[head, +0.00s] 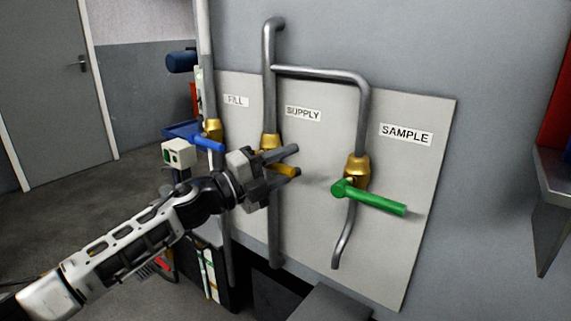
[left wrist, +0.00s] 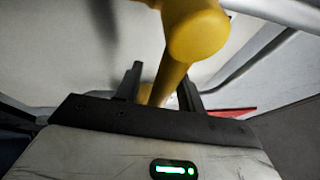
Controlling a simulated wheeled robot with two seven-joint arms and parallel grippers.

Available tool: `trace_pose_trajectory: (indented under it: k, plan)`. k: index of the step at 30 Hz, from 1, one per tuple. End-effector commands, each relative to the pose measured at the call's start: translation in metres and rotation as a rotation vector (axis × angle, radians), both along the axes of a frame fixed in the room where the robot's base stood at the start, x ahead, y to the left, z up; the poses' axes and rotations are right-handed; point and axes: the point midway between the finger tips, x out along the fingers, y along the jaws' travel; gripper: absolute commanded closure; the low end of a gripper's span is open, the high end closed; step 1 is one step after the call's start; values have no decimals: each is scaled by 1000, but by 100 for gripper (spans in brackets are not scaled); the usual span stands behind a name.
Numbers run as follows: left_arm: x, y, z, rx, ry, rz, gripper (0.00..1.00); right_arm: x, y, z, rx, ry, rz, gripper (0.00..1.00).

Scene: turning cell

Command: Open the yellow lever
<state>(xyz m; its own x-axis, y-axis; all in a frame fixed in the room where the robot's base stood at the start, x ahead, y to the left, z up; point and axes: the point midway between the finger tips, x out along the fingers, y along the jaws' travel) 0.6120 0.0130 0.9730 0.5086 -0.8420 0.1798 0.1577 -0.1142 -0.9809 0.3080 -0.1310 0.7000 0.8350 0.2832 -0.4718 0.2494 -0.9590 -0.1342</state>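The yellow lever (head: 283,169) belongs to the brass valve (head: 271,141) on the pipe under the SUPPLY label. It sticks out sideways across the pipe, partly hidden by my left gripper. My left gripper (head: 294,161) is at this lever with its two fingers spread, one above and one below it. In the left wrist view the yellow lever (left wrist: 172,72) runs between the fingers of the left gripper (left wrist: 160,82), its rounded end close to the camera. A gap shows beside the left finger, so the fingers do not look closed on it. My right gripper is not in view.
A blue lever (head: 209,143) is on the FILL pipe to the left. A green lever (head: 375,199) is on the SAMPLE pipe to the right. The pale panel (head: 412,255) stands behind the pipes. A grey shelf (head: 552,215) juts out at the right edge.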

Motion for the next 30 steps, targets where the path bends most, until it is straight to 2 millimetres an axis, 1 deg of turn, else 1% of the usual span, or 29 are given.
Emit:
trace_pose_trajectory:
  k: [2,3,5,6,7,17,23,30]
  plan:
    - [0,0,0,0,0,0,61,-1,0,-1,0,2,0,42]
    - [0,0,0,0,0,0,67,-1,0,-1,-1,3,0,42]
    - [0,0,0,0,0,0,84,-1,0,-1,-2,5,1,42]
    - [0,0,0,0,0,0,95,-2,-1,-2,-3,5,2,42]
    - [0,0,0,0,0,0,100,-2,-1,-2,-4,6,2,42]
    - [0,1,-2,23,-17,0,100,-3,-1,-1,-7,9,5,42]
    - [0,1,-8,104,-75,0,100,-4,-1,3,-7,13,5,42]
    - [1,3,-22,251,-181,-1,100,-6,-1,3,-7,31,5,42]
